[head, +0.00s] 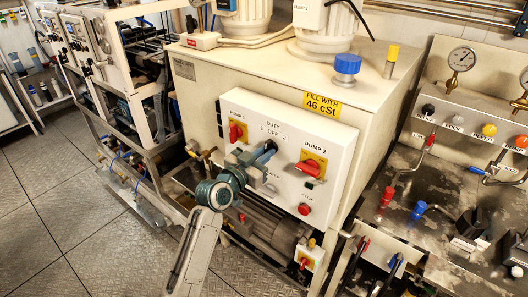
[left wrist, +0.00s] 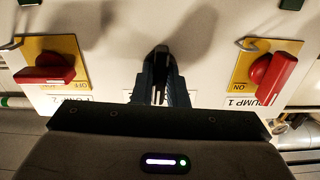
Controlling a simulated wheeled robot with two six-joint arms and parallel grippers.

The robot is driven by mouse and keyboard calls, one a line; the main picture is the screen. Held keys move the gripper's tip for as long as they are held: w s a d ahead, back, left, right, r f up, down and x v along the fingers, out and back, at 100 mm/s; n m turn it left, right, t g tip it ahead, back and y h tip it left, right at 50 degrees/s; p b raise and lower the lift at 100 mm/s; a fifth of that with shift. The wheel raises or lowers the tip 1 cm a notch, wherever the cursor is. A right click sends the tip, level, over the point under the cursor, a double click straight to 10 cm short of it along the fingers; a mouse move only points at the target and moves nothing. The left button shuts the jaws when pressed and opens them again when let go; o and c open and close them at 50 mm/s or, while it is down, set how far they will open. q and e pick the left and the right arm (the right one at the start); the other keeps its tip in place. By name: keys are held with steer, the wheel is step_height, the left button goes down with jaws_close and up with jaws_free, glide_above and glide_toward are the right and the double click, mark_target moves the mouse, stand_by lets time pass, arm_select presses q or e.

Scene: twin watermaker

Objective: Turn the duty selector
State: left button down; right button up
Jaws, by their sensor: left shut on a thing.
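The white control panel (head: 335,140) on the cream cabinet carries the DUTY label, with 1, OFF and 2 marked above the selector. My left gripper (head: 266,152) reaches the panel from below, between the two red pump switches, and is shut on the duty selector. In the left wrist view the dark selector knob (left wrist: 160,60) shows between the fingertips of my left gripper (left wrist: 160,75). The fingers hide much of the knob, so I cannot tell which mark it points to. My right gripper is in neither view.
The red PUMP 1 switch (head: 237,132) and red PUMP 2 switch (head: 313,168) flank the selector closely on yellow plates. A red button (head: 304,209) sits lower on the panel. A motor (head: 265,225) lies underneath. Open floor (head: 95,215) is at the left.

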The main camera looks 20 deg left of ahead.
arm_select(q)
steer(key=n+p, duration=0.4)
steer(key=n, duration=0.5)
steer(key=shift+n, duration=0.4)
stand_by(0.4)
steer(key=c, duration=1.4)
jaws_free()
steer(key=shift+c, duration=0.2)
steer(key=b+v, duration=0.3)
steer(key=v, duration=0.7)
steer(key=shift+s, duration=0.4)
